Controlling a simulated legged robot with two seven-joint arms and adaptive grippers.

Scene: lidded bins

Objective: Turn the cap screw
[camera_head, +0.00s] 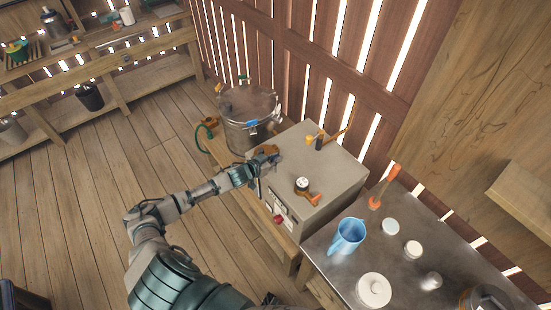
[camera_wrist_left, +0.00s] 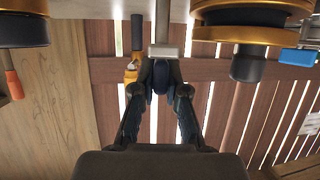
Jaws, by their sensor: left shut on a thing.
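My left gripper (camera_head: 266,154) reaches in from the left to the near upper edge of the grey box (camera_head: 333,172), beside a brown-orange fitting. In the left wrist view my left gripper (camera_wrist_left: 161,72) has its fingertips together at a small pale grey block (camera_wrist_left: 167,51) with a bar above it. The fingers hide most of what they hold, and I cannot tell for certain that it is the cap screw. A dark round part with a gold ring (camera_wrist_left: 254,38) is to the right, apart from the fingers. My right gripper is not seen.
A metal pot (camera_head: 247,113) with a blue clip stands behind the gripper. On the box are a round black-and-white part with an orange handle (camera_head: 304,190) and a yellow-and-black item (camera_head: 318,143). A blue jug (camera_head: 347,236) and white lids stand on the metal table (camera_head: 321,258).

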